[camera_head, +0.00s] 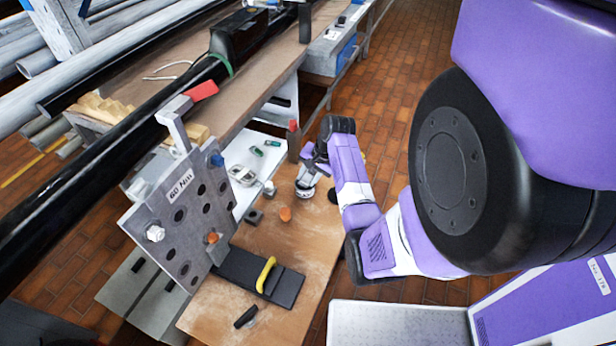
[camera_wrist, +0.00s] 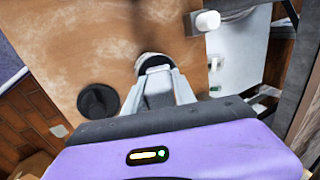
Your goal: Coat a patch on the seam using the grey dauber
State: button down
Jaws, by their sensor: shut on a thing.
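My gripper (camera_head: 306,178) is low over the right side of the brown bench, pointing down. In the wrist view its fingers (camera_wrist: 155,75) are closed on a small round thing with a pale rim (camera_wrist: 151,59). Most of that thing is hidden by the fingers, so I cannot tell for sure that it is the grey dauber. In the head view a pale round shape (camera_head: 305,193) shows just under the fingertips. Whether it touches the bench is unclear. The long black mast (camera_head: 120,155) runs diagonally across the left; I cannot make out a seam on it.
A grey plate with holes marked "60 Nm" (camera_head: 181,184) stands left of the gripper. A black disc (camera_wrist: 98,101) lies on the bench beside it. The bench's front right is clear.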

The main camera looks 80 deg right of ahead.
jog(key=shift+r+p, duration=3.5)
jog(key=shift+p, duration=0.25)
